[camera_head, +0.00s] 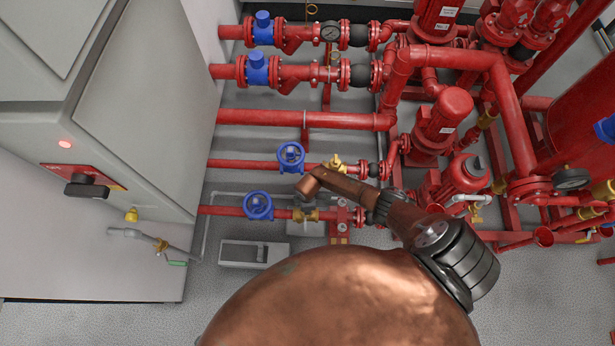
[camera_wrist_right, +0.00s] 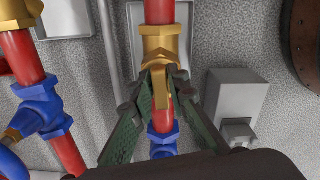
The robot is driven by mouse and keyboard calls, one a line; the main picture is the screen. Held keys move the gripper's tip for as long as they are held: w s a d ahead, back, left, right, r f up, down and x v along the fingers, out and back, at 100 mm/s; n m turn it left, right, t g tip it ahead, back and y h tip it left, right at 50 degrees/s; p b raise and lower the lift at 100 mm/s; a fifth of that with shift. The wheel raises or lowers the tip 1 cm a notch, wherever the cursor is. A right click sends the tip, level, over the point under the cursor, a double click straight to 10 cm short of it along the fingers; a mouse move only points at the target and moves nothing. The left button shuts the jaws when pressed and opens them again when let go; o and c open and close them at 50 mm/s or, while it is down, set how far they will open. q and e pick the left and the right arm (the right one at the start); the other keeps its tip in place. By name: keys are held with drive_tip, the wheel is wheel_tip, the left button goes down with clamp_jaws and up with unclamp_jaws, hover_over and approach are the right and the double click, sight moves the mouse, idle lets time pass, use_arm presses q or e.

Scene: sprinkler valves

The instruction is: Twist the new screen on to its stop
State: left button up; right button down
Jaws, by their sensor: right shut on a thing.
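A brass strainer body (camera_wrist_right: 160,45) sits on a red pipe in the right wrist view. It also shows on the lower thin red pipe in the head view (camera_head: 306,215). My right gripper (camera_wrist_right: 160,80) is shut on the brass screen cap (camera_wrist_right: 160,90) at this strainer, one dark green finger on each side. The cap appears against the body; whether it is on its stop I cannot tell. In the head view my right arm reaches in from the right, and its fingers cannot be made out. My left gripper is out of view.
A blue valve (camera_head: 258,205) sits left of the strainer on the same pipe. Another blue valve (camera_head: 291,157) and a brass fitting (camera_head: 335,163) are on the pipe above. A grey box (camera_head: 254,253) stands on the floor below. A grey cabinet (camera_head: 150,110) fills the left.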

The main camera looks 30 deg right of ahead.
drive_tip(key=shift+w+r, duration=0.15)
drive_tip(key=shift+r+m+p, duration=0.1)
drive_tip(key=shift+m+p, duration=0.3)
drive_tip(key=shift+m, duration=0.4)
drive_tip(key=shift+a+m+p, duration=0.1)
drive_tip(key=shift+m+p, duration=0.3)
drive_tip(key=shift+m, duration=0.5)
drive_tip(key=c, duration=1.8)
unclamp_jaws()
drive_tip(key=shift+s+f, duration=0.2)
drive_tip(key=shift+r, duration=0.1)
wheel_tip(320, 180, up, 12)
